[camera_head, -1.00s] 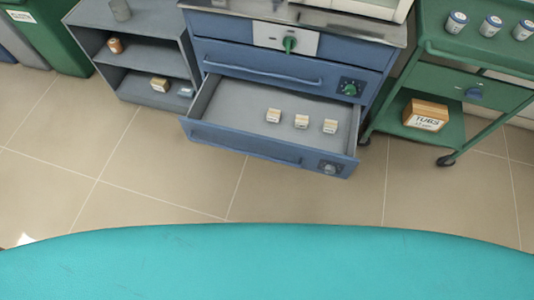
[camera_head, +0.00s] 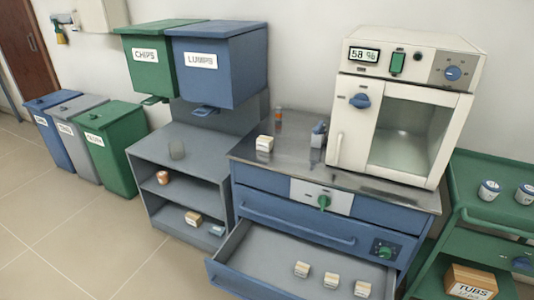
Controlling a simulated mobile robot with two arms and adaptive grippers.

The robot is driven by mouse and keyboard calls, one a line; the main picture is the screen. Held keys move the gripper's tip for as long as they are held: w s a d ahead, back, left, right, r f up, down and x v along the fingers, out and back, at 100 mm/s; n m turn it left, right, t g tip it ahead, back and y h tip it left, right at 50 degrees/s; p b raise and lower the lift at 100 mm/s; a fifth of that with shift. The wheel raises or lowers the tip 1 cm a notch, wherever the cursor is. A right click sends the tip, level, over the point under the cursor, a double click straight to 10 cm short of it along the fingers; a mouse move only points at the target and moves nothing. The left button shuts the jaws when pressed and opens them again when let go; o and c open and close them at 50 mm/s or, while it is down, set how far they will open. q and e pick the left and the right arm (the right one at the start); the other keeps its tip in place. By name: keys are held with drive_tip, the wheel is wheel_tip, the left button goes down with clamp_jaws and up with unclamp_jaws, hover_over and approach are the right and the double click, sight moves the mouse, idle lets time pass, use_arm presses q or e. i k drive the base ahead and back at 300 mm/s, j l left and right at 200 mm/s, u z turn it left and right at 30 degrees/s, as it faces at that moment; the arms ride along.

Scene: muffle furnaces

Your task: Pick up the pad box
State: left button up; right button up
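Several small pale cartons with labels too small to read are in view, so I cannot tell which is the pad box. Three stand in a row in the open blue drawer (camera_head: 258,270): a left carton (camera_head: 302,270), a middle carton (camera_head: 331,281) and a right carton (camera_head: 362,289). Another carton (camera_head: 264,144) stands on the metal counter, left of the white furnace. A tan carton (camera_head: 193,218) lies on the low shelf of the grey rack. Neither of my grippers is in view.
The white furnace (camera_head: 338,146) shows 58 % on its display. A green cart (camera_head: 480,212) at right holds jars and a TUBS box (camera_head: 470,283). CHIPS (camera_head: 149,72) and LUMPS (camera_head: 220,78) bins are above the grey rack (camera_head: 160,148).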

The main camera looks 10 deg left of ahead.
sight(265, 144)
drive_tip(key=i+j+z, duration=0.3)
drive_tip(key=j, duration=0.35)
drive_tip(key=i+j+z, duration=0.3)
drive_tip(key=j, duration=0.35)
